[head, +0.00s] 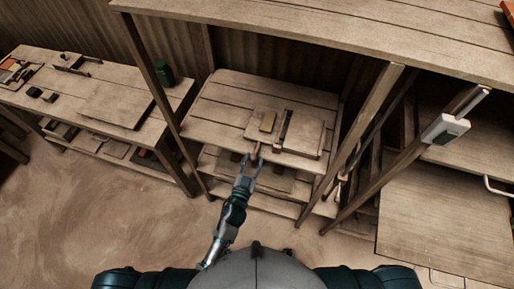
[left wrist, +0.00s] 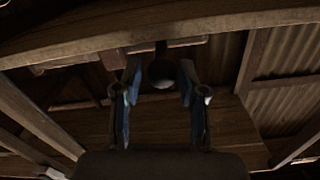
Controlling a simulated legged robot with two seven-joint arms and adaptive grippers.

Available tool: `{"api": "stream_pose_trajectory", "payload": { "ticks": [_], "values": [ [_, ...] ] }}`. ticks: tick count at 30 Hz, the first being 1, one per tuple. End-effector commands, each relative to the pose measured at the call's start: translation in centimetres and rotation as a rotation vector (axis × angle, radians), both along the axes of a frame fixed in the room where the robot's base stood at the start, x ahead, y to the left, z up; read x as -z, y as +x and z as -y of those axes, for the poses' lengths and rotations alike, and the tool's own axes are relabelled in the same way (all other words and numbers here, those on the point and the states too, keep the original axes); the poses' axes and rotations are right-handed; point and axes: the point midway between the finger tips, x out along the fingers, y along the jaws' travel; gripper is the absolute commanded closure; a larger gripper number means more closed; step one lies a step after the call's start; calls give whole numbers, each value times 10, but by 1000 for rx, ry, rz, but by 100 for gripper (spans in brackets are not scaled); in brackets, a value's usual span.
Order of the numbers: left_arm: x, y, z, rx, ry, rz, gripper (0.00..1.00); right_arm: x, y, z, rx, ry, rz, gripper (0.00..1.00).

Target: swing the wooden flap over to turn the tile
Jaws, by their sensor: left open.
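The press is a wooden board (head: 305,138) on the middle table. A tan tile (head: 268,121) lies on its left part. A narrow wooden piece with a dark edge, which looks like the flap (head: 283,127), stands right of the tile. A short brown handle (head: 255,151) sticks out at the board's front left. My left gripper (head: 249,163) is open at the table's front edge, just in front of this handle. In the left wrist view a dark round end (left wrist: 161,75) shows between the open fingers; I cannot tell whether they touch it. My right gripper is not in view.
The middle table (head: 215,115) has bare planks around the board and shelves below. Posts and a wide upper shelf (head: 340,28) frame it. A left bench (head: 115,103) holds tools and a dark green can (head: 164,75).

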Motion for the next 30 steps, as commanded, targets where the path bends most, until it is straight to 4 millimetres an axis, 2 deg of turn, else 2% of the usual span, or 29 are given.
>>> {"api": "stream_pose_trajectory", "payload": {
  "ticks": [3, 9, 20, 22, 25, 26, 30],
  "values": [
    [-1, 24, 8, 0, 1, 2, 59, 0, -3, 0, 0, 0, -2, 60],
    [0, 48, 14, 0, -1, 1, 59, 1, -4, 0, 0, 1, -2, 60],
    [0, 53, 17, 0, 0, 0, 59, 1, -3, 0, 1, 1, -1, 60],
    [0, 53, 17, 0, 0, 0, 71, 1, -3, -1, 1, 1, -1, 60],
    [1, 53, 17, 0, 0, 0, 96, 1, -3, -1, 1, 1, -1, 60],
    [1, 53, 17, 0, 0, 0, 100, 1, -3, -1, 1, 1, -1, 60],
    [1, 53, 18, 1, 0, 0, 100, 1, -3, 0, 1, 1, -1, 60]
  ]
}}
